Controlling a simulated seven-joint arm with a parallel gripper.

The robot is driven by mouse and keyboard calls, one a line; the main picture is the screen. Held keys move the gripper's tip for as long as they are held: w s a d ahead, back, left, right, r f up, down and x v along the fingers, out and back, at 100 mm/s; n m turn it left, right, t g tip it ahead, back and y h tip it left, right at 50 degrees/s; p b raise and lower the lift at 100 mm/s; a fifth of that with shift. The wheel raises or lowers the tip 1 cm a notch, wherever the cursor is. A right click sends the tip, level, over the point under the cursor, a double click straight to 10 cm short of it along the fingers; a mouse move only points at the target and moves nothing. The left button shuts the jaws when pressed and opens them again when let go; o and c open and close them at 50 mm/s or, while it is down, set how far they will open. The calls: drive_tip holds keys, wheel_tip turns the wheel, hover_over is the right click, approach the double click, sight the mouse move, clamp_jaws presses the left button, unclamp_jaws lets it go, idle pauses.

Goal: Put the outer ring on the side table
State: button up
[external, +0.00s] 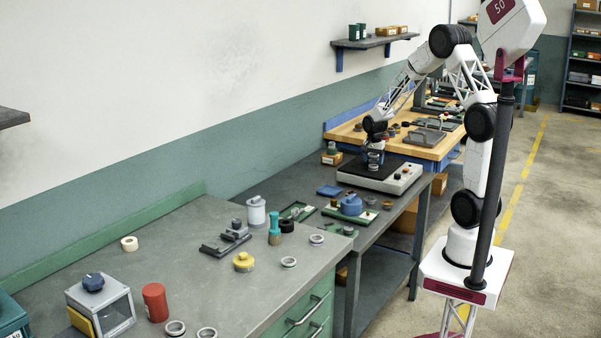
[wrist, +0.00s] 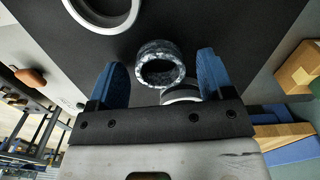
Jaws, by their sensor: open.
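My gripper (wrist: 160,60) is open, with one blue finger on each side of a dark mottled ring (wrist: 159,82). In the wrist view neither finger clearly touches it. A larger pale ring (wrist: 100,28) lies on the black surface at the top left, cut off by the frame. A third pale-rimmed ring (wrist: 180,94) is partly hidden by the gripper body. I cannot tell which one is the outer ring. In the external view my gripper (external: 375,160) is low over the black-topped grinder (external: 400,181); the rings there are too small to tell apart.
The grinder stands on a grey table (external: 302,182) with a blue-topped part (external: 351,205) and loose rings nearby. A wooden-topped bench (external: 345,132) stands behind it.

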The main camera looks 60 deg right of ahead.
sight(373, 160)
drive_tip(key=shift+r, duration=0.15)
wheel_tip(373, 160, up, 12)
idle(0.6)
idle(0.6)
drive_tip(key=s+a+r+n+t, duration=0.1)
drive_tip(key=s+a+r+n, duration=0.4)
drive_tip(key=a, duration=0.4)
drive_tip(key=s+a+r+n, duration=0.3)
drive_tip(key=s+a+r, duration=0.3)
drive_tip(key=a, duration=0.4)
drive_tip(key=s+a+n, duration=0.4)
drive_tip(key=s+a, duration=0.1)
drive_tip(key=s, duration=0.4)
drive_tip(key=s+a+n+t, duration=0.1)
drive_tip(key=s+a+n, duration=0.3)
drive_tip(key=s+a, duration=0.2)
drive_tip(key=s, duration=0.2)
drive_tip(key=shift+s+a+r+n+t, duration=0.3)
drive_tip(key=shift+s+r, duration=0.05)
drive_tip(key=shift+s, duration=0.05)
